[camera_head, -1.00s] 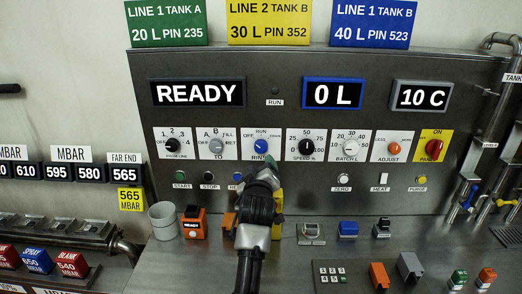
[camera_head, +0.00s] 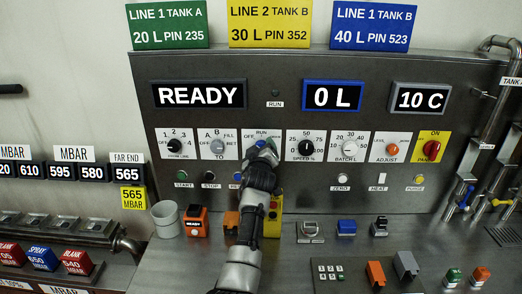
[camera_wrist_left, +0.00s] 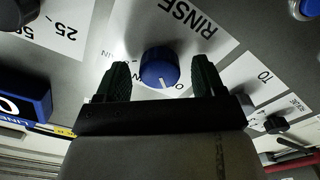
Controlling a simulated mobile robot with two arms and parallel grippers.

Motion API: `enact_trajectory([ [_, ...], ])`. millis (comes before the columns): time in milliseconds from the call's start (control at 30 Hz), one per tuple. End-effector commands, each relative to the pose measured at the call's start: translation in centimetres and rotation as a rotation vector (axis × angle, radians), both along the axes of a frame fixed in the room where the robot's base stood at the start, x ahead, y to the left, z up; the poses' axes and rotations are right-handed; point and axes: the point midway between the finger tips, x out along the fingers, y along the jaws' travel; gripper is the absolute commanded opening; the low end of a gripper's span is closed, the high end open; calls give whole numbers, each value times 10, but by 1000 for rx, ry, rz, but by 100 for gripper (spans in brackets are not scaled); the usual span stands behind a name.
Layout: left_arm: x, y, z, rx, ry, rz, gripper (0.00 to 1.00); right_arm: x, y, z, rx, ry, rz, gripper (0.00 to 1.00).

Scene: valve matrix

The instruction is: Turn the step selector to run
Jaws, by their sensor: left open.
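The step selector is a blue knob (camera_head: 261,144) on a white plate lettered OFF, RUN and RINSE, in the panel's row of dials. My left gripper (camera_head: 264,153) is in front of its lower part and hides some of the plate. In the left wrist view the blue knob (camera_wrist_left: 159,68) sits between the two dark fingers of my open left gripper (camera_wrist_left: 162,80), one on each side, with gaps showing. The knob's white mark points down in that view, near a partly hidden label starting with O. My right gripper is not in view.
Small buttons sit below. An orange READY box (camera_head: 196,222) and a grey cup (camera_head: 166,219) stand on the bench below.

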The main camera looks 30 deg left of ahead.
Motion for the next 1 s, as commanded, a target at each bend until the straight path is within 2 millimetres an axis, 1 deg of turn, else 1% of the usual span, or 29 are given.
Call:
enact_trajectory([
  [100,0,0,0,0,0,0,69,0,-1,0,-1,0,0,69],
  [133,0,0,0,0,0,0,68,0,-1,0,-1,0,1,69],
  [400,0,0,0,1,1,0,26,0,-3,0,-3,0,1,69],
  [433,0,0,0,1,1,0,22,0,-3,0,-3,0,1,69],
  [467,0,0,0,1,1,0,20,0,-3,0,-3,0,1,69],
  [767,0,0,-1,37,24,0,20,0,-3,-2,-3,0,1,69],
  [1000,0,-1,-2,161,99,-1,20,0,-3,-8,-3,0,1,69],
])
